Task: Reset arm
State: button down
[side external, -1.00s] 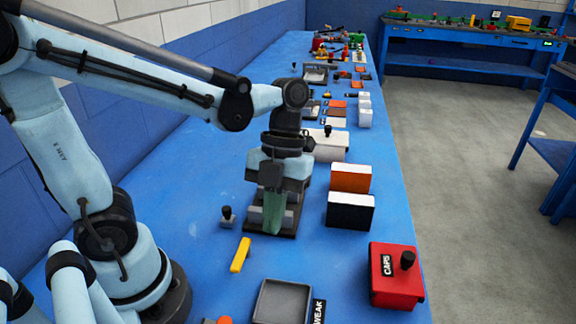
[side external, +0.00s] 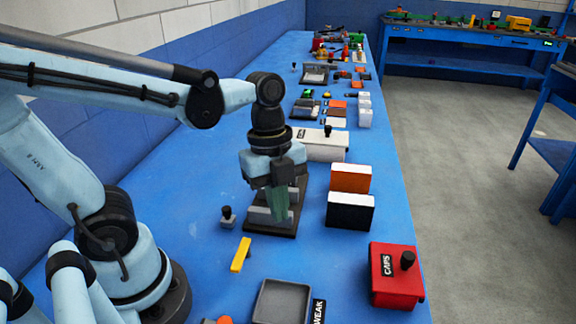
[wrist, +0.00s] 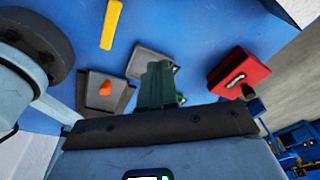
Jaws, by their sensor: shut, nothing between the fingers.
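My gripper (side external: 279,207) has green fingers, which are shut with nothing between them. In the side view it hangs tilted over a dark fixture (side external: 258,231) with grey blocks on it, and hides part of that fixture. I cannot tell the exact gap between the fingertips and the fixture. In the wrist view the closed fingers (wrist: 157,85) point away from the wrist, and a grey tray (wrist: 143,62) shows behind them.
A yellow bar (side external: 241,254), a small black-knobbed block (side external: 228,218) and a red CAPS box (side external: 396,278) lie nearby. An orange block (side external: 350,178) and a black-and-white block (side external: 350,211) stand to the right. Blue table (side external: 180,190) left of the fixture is mostly clear.

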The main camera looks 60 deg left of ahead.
jog(key=w+a+r+n+t+y, duration=0.1)
jog(key=w+a+n+t, duration=0.1)
jog(key=n, duration=0.7)
jog(key=w+a+n+t+y, duration=0.1)
jog(key=n+t, duration=0.4)
jog(key=n, duration=0.5)
jog(key=shift+w+a+r+n, duration=0.35)
jog(key=shift+w+a, duration=0.1)
jog(key=shift+a, duration=0.35)
